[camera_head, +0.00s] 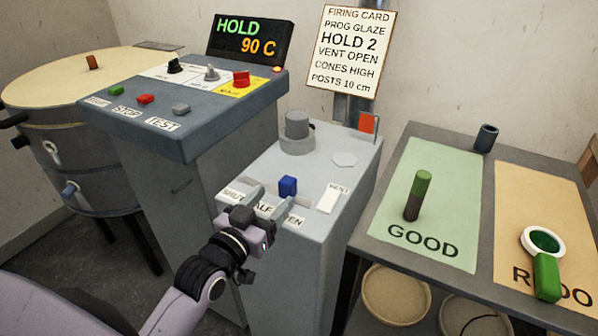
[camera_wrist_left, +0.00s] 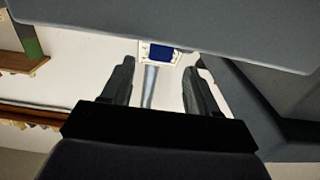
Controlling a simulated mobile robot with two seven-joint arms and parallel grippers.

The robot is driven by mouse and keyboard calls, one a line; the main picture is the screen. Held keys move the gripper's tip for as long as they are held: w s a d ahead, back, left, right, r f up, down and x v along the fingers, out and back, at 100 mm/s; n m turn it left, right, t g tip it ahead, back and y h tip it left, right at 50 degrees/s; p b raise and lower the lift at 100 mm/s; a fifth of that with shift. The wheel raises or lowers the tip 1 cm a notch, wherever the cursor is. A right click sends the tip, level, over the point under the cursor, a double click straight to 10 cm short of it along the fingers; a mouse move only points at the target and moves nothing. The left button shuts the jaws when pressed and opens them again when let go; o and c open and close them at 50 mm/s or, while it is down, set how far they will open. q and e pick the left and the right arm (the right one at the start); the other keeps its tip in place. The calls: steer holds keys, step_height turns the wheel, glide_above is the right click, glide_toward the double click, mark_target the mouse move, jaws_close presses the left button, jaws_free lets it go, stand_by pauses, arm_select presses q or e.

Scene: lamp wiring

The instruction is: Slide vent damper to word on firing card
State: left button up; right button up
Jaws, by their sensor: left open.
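The vent damper's blue knob (camera_head: 288,186) stands on top of the grey vent box (camera_head: 330,150) in the head view. Labels SHUT, HALF and OPEN run along the box's front edge; the knob looks roughly behind HALF, though its exact setting is hard to tell. The firing card (camera_head: 350,48) on the wall reads VENT OPEN. My left gripper (camera_head: 252,214) is open at the box's front edge, in front of the knob and apart from it, partly covering the labels. In the left wrist view its fingers (camera_wrist_left: 161,92) are spread and empty; a blue patch shows beyond them.
A control panel (camera_head: 190,100) with switches and a HOLD 90 C display (camera_head: 250,38) stands left of the box, beside the round kiln (camera_head: 60,95). At right, a table has a green GOOD mat (camera_head: 440,160) with a cone post and an orange REDO mat (camera_head: 525,190) with a magnifier.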

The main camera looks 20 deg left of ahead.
mark_target(284, 186)
arm_select(q)
steer(key=shift+w+d+r, duration=0.1)
steer(key=shift+w+d, duration=0.05)
steer(key=shift+w, duration=1.6)
steer(key=shift+w+d, duration=0.1)
steer(key=shift+w, duration=1.65)
steer(key=shift+c, duration=0.3)
jaws_close()
